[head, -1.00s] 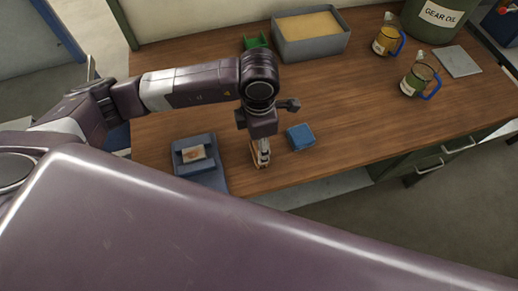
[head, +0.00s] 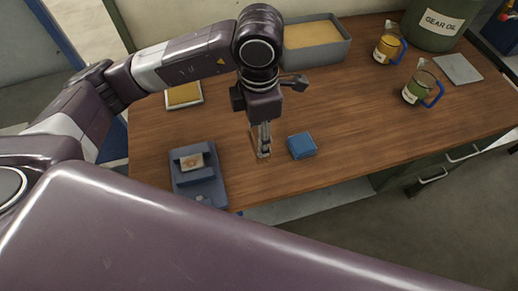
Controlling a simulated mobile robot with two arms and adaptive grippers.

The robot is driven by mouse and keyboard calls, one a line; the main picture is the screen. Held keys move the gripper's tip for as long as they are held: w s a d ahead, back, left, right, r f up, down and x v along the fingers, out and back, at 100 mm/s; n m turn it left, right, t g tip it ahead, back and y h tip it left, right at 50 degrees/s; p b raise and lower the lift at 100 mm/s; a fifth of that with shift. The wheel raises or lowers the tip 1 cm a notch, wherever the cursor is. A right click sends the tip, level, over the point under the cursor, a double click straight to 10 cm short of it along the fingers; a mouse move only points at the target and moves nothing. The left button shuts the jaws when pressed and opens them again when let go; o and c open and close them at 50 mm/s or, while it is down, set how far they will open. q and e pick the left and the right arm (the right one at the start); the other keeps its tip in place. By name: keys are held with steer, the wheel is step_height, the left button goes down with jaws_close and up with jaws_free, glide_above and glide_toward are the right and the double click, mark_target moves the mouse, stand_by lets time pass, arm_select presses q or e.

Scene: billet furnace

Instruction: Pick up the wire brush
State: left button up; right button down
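My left gripper (head: 264,150) points down over the front part of the wooden table, left of a blue box. Its fingers look close together. A small brownish shape, perhaps the wire brush, shows right at the fingertips. It blends with the wood, and I cannot tell whether the fingers hold it or are above it. My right gripper is not in view.
The blue box (head: 302,146) lies right of the fingers. A blue-grey holder (head: 205,185) stands at the table's left front. A yellow-topped tray (head: 184,95), grey bin (head: 318,57), two jugs (head: 389,44) (head: 420,86), a grey plate (head: 458,69) and gear-oil drum (head: 436,22) stand farther back.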

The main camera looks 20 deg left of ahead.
arm_select(q)
step_height(320, 180, up, 12)
steer(key=shift+f+b, duration=0.25)
steer(key=shift+b, duration=0.2)
steer(key=o, duration=0.5)
steer(key=shift+c, duration=1.7)
